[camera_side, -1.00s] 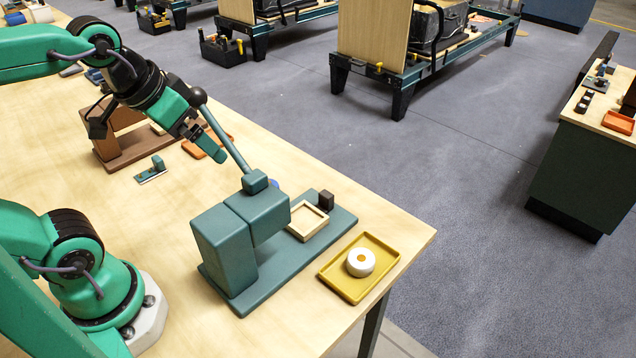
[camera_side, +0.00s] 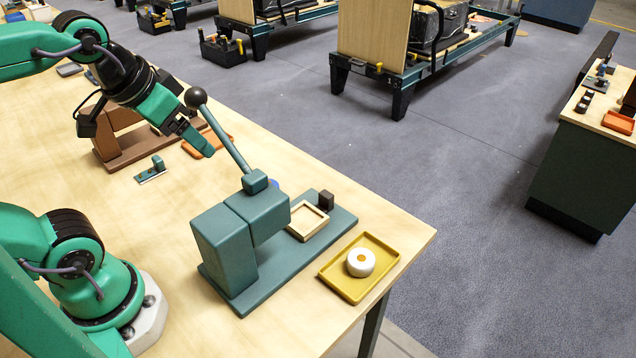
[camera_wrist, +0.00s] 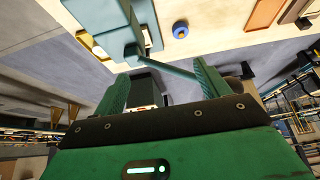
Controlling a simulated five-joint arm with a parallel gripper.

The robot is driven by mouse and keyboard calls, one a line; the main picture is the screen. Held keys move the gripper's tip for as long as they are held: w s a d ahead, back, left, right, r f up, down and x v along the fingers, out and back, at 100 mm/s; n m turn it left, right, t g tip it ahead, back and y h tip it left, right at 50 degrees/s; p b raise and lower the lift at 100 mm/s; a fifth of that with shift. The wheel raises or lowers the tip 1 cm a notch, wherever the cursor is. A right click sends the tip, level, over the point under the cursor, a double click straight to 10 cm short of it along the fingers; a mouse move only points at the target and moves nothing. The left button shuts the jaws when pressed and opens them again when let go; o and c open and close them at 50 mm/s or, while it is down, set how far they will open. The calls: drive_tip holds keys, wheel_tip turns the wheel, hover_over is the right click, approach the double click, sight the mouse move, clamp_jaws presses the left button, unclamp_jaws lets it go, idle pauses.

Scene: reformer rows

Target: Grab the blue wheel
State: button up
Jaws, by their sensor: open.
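The blue wheel (camera_side: 275,184) is mostly hidden in the side view behind the teal lever press (camera_side: 225,240); only a sliver of blue shows. In the wrist view the blue wheel (camera_wrist: 180,30) shows whole, as a small ring with a darker centre, lying on the table beside the press (camera_wrist: 120,32).
The lever with its dark knob (camera_side: 196,97) rises between my gripper and the wheel. A yellow tray (camera_side: 335,284) holds a white wheel (camera_side: 361,262). A wooden frame (camera_side: 308,221) and a dark block (camera_side: 326,200) sit on the press base. A brown press (camera_side: 125,150) stands behind.

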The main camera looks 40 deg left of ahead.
drive_tip(key=w+a+r+m+g, duration=0.25)
drive_tip(key=w+r+m, duration=0.2)
drive_tip(key=w, duration=0.45)
drive_tip(key=w+a+f+m+g, duration=0.25)
drive_tip(key=w+a+m, duration=0.2)
drive_tip(key=w, duration=0.55)
drive_tip(key=shift+g, duration=0.3)
drive_tip(key=f, duration=2)
drive_tip(key=shift+s+d, duration=0.1)
drive_tip(key=shift+d, duration=0.25)
drive_tip(key=shift+a+f, duration=0.1)
drive_tip(key=shift+f, duration=4.1)
drive_tip(key=c, duration=1.1)
